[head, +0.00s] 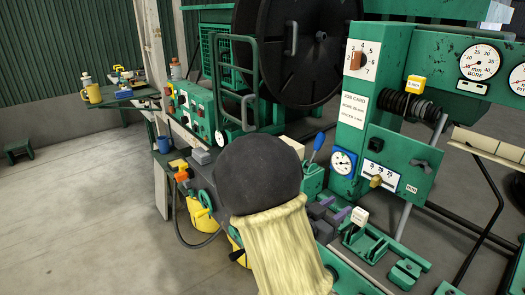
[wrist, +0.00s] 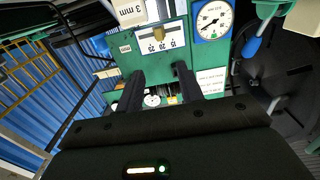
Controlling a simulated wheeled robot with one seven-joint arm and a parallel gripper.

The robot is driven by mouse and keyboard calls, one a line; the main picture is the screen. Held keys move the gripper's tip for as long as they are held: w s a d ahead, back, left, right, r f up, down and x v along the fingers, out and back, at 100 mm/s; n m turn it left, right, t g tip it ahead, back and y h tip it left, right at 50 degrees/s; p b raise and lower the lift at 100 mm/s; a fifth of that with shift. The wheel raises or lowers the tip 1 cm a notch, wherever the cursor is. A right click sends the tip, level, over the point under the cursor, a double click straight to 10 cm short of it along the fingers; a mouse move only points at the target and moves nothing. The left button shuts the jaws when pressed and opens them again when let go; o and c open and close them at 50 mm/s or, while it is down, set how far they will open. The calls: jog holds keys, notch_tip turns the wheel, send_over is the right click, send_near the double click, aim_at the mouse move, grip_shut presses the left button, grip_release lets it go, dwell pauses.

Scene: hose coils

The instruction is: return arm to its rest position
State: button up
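My gripper (wrist: 158,72) shows in the wrist view with its two dark fingers apart and nothing between them. Behind the fingers is a green machine panel (wrist: 212,82) with a white scale plate (wrist: 158,38), a brass pointer and a round dial (wrist: 211,20). In the head view, my arm (head: 275,225) fills the lower middle as a dark rounded joint and a cream link. It hides part of the machine behind it, and I cannot make out my gripper there. The same green panel (head: 398,165) and dial (head: 342,162) show right of my arm.
A big black reel (head: 290,50) stands behind the bench. A control box (head: 190,110) and yellow buckets (head: 202,213) are left of my arm. Green clamp blocks (head: 405,272) lie at the lower right. A side table (head: 118,100) stands farther back.

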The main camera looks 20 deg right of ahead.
jog(key=w+a+f+n+t+y, duration=0.25)
jog(key=a+f+n+y, duration=0.5)
jog(key=a+y, duration=0.45)
jog(key=s+a+f+n+g+y, duration=0.1)
jog(key=s+a+n+g+y, duration=0.1)
jog(key=s, duration=0.4)
jog(key=s+a+f+n+g+y, duration=0.1)
jog(key=s+a+n+g+y, duration=0.1)
jog(key=s+a+n+g, duration=0.2)
jog(key=s, duration=0.3)
jog(key=shift+s+a+g+y, duration=0.25)
jog(key=shift+a+g+y, duration=0.05)
jog(key=shift+a+g, duration=0.05)
jog(key=shift+d, duration=0.1)
